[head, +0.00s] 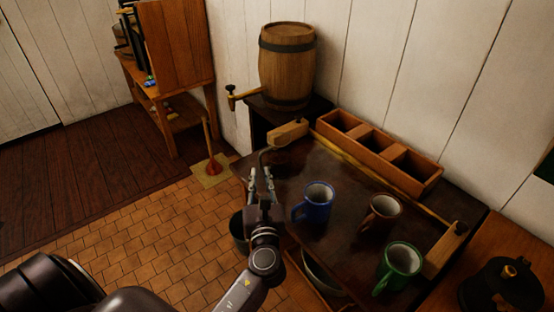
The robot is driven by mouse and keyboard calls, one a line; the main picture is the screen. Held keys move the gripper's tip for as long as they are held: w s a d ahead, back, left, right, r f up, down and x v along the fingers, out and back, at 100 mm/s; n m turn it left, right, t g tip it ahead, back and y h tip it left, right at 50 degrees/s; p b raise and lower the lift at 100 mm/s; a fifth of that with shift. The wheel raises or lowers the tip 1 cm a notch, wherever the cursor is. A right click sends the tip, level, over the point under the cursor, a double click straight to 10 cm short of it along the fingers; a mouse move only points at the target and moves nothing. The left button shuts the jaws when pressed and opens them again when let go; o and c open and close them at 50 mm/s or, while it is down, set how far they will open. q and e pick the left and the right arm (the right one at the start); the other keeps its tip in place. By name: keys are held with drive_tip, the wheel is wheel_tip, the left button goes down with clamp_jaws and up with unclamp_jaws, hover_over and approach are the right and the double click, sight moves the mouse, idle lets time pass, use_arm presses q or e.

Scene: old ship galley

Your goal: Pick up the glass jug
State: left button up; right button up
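I cannot make out a glass jug in the head view. My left gripper (262,180) points away from me over the near left edge of the dark table (340,235). Its two fingers stand apart, and I see nothing held between them. A blue mug (318,203) stands on the table to the right of the gripper, apart from it. My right gripper is not in view.
A brown mug (382,213) and a green mug (401,262) stand farther right. A wooden divided box (405,178) lies along the wall. A barrel (287,68) stands behind the table. A dark pot (503,287) is at bottom right. Tiled floor (150,245) lies left.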

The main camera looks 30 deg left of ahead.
sight(260, 161)
use_arm(q)
drive_tip(key=p+x, duration=0.1)
drive_tip(key=x, duration=0.5)
drive_tip(key=shift+w, duration=0.25)
drive_tip(key=shift+w+a+f, duration=0.15)
drive_tip(key=shift+w+a, duration=0.25)
drive_tip(key=shift+w, duration=0.05)
clamp_jaws()
